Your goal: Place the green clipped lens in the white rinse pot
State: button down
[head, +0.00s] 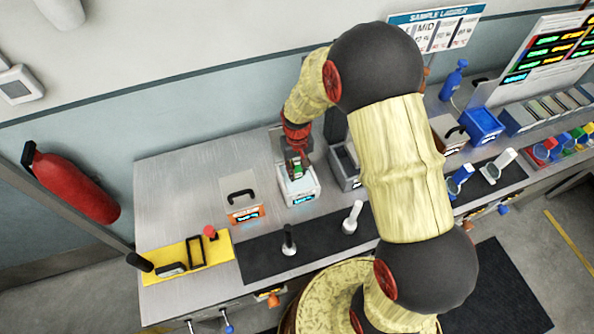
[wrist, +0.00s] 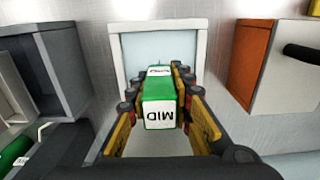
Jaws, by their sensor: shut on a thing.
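The green clipped lens (wrist: 158,95) is a green block with white end faces and the label "MID". My gripper (wrist: 157,82) is shut on it, with fingers on both sides. The white rinse pot (wrist: 201,52) is an open square with a pale blue inside, directly beyond the lens in the wrist view. In the head view the pot (head: 299,187) stands on the metal bench, with my gripper (head: 297,165) over it. A little green shows between the fingers there. Whether the lens is below the rim I cannot tell. The lens hides part of the pot's inside.
An orange-fronted box (head: 246,213) with a black handle stands left of the pot. A grey bin (head: 346,168) stands to its right. A black mat (head: 265,262) in front holds a black and a white upright piece. A yellow tray (head: 190,275) lies far left.

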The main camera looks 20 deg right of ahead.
jog(key=shift+f, duration=0.2)
jog(key=shift+f, duration=0.2)
jog(key=c, duration=1.7)
grip_release()
jog(key=shift+o, duration=0.6)
